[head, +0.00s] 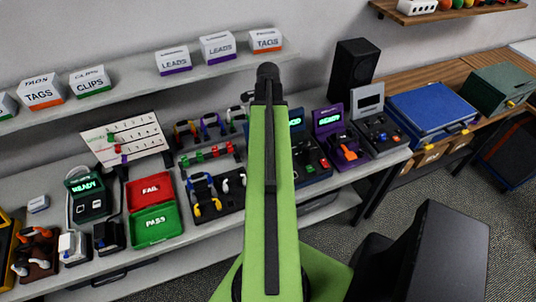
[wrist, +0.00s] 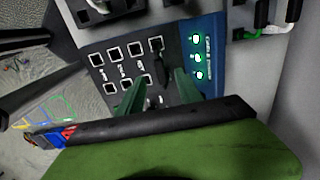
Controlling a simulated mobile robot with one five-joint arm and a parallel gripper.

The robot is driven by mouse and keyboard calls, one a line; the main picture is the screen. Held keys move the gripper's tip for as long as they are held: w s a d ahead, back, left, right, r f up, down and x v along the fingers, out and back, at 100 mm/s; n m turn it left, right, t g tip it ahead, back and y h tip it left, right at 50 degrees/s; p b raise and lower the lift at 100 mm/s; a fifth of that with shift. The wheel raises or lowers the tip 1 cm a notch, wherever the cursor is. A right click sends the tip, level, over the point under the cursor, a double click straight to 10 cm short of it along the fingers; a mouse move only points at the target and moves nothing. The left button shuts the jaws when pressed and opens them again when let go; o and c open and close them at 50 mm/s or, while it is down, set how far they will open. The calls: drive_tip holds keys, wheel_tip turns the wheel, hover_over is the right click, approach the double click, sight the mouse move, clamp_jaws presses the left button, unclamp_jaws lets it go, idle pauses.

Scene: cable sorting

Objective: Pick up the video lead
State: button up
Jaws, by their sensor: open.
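I cannot tell for certain which lead is the video lead. In the wrist view, my gripper (wrist: 158,92) has its two green fingers apart, over a dark panel (wrist: 120,65) with rows of square ports. A small black piece shows between the fingers, with no clear contact. A green-and-white lead end (wrist: 265,32) lies at the upper right, away from the fingers. In the head view, my arm hides the gripper and part of the bench. Leads with blue, yellow and white parts sit in a black tray (head: 232,203), left of my arm.
A blue strip (wrist: 198,55) with lit green marks borders the panel. On the bench are a red FAIL bin (head: 150,190), a green PASS bin (head: 156,224), a purple READY device (head: 328,118) and a blue case (head: 430,112). A shelf of labelled boxes (head: 140,88) runs behind.

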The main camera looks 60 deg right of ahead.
wheel_tip(320, 180, down, 11)
drive_tip(key=b, duration=0.9)
drive_tip(key=shift+d, duration=0.15)
drive_tip(key=shift+r, duration=0.25)
clamp_jaws()
